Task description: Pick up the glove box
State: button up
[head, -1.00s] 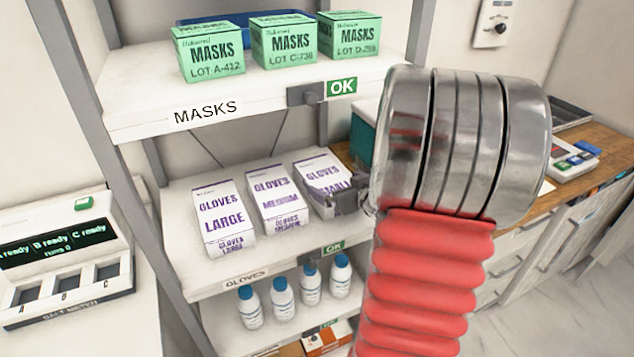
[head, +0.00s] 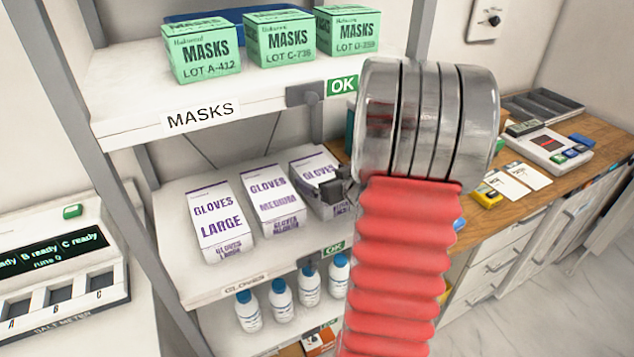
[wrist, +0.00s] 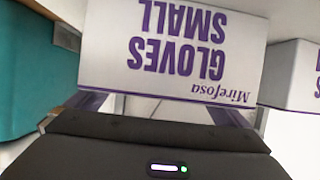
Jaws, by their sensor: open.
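Three white glove boxes with purple print stand on the middle shelf: GLOVES LARGE (head: 219,222), GLOVES MEDIUM (head: 272,200) and GLOVES SMALL (head: 313,172). My gripper (head: 337,190) is at the SMALL box and partly hides its front in the head view. In the wrist view the SMALL box (wrist: 185,45) is upside down and close in front of the open gripper (wrist: 158,106). One finger shows near each side of the box's lower picture edge. I cannot tell whether they touch it. The MEDIUM box (wrist: 295,75) is at the right there.
Green mask boxes (head: 283,40) stand on the upper shelf (head: 120,100). White bottles (head: 281,300) stand on the shelf below. A grey shelf post (head: 100,130) rises at the left. A wooden counter (head: 520,205) with a device is at the right. A teal thing (wrist: 30,75) is left in the wrist view.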

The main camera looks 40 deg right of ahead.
jog(key=shift+w, duration=0.1)
jog(key=shift+c, duration=0.5)
jog(key=c, duration=1.1)
